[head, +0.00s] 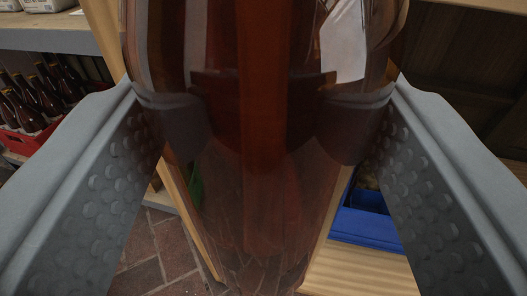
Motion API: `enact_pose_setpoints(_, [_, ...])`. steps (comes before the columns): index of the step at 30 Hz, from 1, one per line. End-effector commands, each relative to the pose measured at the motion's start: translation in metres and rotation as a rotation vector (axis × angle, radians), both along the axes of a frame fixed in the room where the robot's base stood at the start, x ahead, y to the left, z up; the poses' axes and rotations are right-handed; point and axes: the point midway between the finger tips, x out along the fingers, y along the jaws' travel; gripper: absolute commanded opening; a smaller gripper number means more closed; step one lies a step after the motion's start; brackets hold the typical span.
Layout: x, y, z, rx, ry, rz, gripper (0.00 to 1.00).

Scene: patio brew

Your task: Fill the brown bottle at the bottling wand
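A brown glass bottle (262,130) fills the middle of the head view, very close to the camera. My gripper (265,150) has its two grey fingers on either side of the bottle, and their pads press against its sides. The bottle is see-through, and the floor shows dimly through its lower part. I cannot tell how much liquid is in it. Its top is cut off by the upper edge of the view. I cannot make out the bottling wand.
A red crate (22,141) with several dark capped bottles stands at the left under a grey shelf (45,38). A blue bin (368,226) is at the right by a light wooden surface (360,274). Brick paving (160,256) shows below left.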

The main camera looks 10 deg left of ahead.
Motion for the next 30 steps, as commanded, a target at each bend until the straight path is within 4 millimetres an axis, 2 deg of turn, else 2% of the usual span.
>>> enact_pose_setpoints(30, [0.0,0.0,-0.011,0.0,-0.002,0.0,0.24])
